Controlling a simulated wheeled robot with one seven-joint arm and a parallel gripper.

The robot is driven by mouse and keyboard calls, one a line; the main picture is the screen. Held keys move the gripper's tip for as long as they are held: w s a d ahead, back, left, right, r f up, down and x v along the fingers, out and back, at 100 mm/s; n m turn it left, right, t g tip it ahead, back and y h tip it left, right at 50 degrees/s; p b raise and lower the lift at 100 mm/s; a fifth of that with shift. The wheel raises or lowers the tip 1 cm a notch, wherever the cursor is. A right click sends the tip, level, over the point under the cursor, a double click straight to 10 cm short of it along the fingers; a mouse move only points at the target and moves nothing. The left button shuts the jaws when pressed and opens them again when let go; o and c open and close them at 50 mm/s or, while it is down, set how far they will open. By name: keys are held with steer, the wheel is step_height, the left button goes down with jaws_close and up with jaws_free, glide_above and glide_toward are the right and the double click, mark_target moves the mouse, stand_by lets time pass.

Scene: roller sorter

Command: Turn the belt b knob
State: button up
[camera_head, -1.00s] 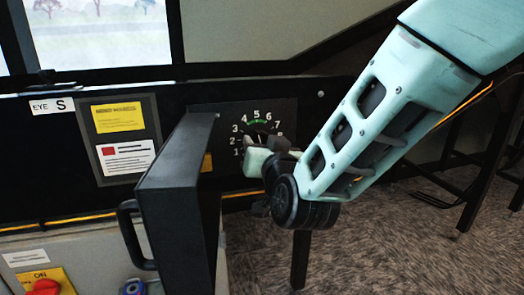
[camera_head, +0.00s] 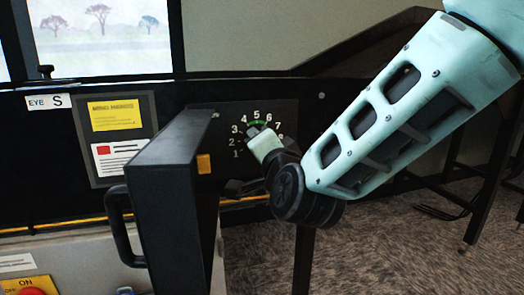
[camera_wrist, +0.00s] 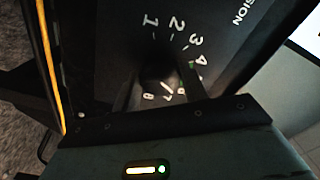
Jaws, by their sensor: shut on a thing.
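The belt b knob (camera_wrist: 158,72) is a dark knob in the middle of a black dial plate (camera_head: 282,115) with white numbers and a green mark near the top. In the head view the knob is mostly hidden behind my gripper (camera_head: 258,134). My gripper is at the dial, shut on the knob. In the wrist view my dark fingers (camera_wrist: 160,85) stand on both sides of the knob, with the numbers around them. The knob's pointer is too dark to make out.
A black open door or panel with a handle (camera_head: 120,225) stands out just left of my gripper. Yellow and white labels (camera_head: 117,115) are on the black panel. A red switch (camera_head: 32,291) is at the lower left.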

steer(key=shift+f+m, duration=0.15)
steer(key=shift+m, duration=0.15)
steer(key=o, duration=1)
steer(key=b+v, duration=0.4)
steer(key=v, duration=1.3)
steer(key=shift+s, duration=0.25)
